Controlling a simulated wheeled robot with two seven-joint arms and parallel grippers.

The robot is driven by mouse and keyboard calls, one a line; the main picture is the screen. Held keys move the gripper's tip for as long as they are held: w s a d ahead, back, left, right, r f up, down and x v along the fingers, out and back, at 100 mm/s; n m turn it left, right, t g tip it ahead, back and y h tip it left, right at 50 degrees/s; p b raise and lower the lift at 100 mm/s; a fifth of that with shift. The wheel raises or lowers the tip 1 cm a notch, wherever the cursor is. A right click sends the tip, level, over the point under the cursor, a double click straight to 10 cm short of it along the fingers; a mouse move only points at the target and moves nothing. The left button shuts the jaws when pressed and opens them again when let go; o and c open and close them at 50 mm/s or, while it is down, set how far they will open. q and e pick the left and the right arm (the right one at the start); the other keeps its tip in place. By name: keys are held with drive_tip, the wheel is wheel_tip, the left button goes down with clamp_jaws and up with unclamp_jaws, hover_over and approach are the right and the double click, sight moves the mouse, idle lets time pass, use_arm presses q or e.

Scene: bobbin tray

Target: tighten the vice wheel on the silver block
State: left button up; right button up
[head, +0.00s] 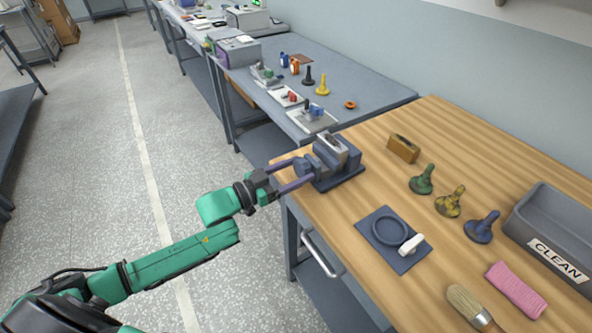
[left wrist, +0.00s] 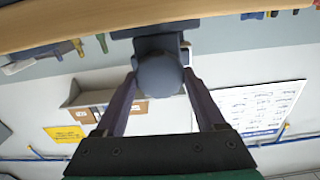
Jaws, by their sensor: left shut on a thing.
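A dark blue-grey vice (head: 343,178) stands at the left edge of the wooden bench. The silver block (head: 337,144) sits at the top of the vice, between its jaws. The round vice wheel (head: 304,167) faces left, toward the aisle. My left gripper (head: 302,170) reaches it from the left, with one finger on each side, shut on the wheel. In the left wrist view the wheel (left wrist: 159,76) is a round grey disc between the two fingers; it hides most of the vice and the block. My right gripper is not in view.
A brass-coloured block (head: 403,148) and several knobbed stands (head: 421,180) stand right of the vice. A blue pad with a ring (head: 366,228), a brush (head: 468,303), a pink cloth (head: 516,289) and a grey CLEAN bin (head: 540,248) lie nearer. The aisle at left is free.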

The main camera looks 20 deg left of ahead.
use_arm(q)
drive_tip(key=m, duration=0.5)
drive_tip(key=shift+m, duration=0.4)
idle(0.4)
drive_tip(key=o, duration=1.3)
drive_tip(key=shift+o, duration=0.2)
drive_tip(key=v, duration=1.4)
drive_tip(key=shift+s, duration=0.3)
